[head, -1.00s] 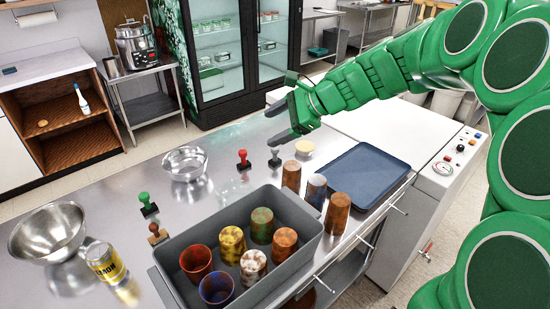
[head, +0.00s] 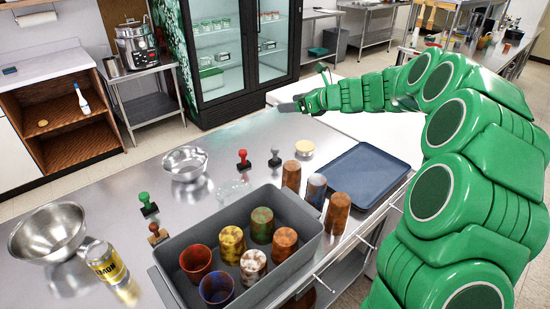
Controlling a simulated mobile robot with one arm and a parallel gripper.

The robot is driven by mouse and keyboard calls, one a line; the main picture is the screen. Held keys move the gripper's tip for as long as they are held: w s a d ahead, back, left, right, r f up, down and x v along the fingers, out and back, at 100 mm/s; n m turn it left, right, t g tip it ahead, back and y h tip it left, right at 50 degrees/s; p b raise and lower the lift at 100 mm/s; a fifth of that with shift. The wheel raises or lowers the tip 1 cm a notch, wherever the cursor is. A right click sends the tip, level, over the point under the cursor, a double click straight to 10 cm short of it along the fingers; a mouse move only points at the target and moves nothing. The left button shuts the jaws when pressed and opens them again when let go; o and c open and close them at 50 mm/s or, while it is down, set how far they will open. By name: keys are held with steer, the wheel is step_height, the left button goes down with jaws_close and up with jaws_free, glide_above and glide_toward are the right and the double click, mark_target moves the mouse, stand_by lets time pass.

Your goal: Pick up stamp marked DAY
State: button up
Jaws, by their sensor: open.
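Several stamps stand on the steel counter (head: 110,215). A red-handled stamp (head: 243,158) and a grey-handled stamp (head: 275,157) stand near the middle back. A green-handled stamp (head: 147,203) and a brown-handled stamp (head: 157,233) stand further left, near the grey bin. No marking such as DAY can be read on any stamp. My gripper (head: 283,108) is open and empty, above the far edge of the counter, behind and above the grey-handled stamp. It touches no stamp.
A grey bin (head: 312,222) holds several coloured cups. Three cups (head: 337,213) stand beside it, near a blue tray (head: 365,173). A round tan disc (head: 304,149) lies right of the grey-handled stamp.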

glide_toward(276, 160)
steer(key=shift+w+a+r, duration=0.2)
steer(key=shift+w+a, duration=0.8)
steer(key=shift+a, duration=0.1)
steer(key=shift+w+a+f, duration=0.2)
steer(key=shift+a+f, duration=0.15)
steer(key=shift+x, duration=3.35)
steer(key=shift+w+f, duration=0.1)
steer(key=c, duration=1.1)
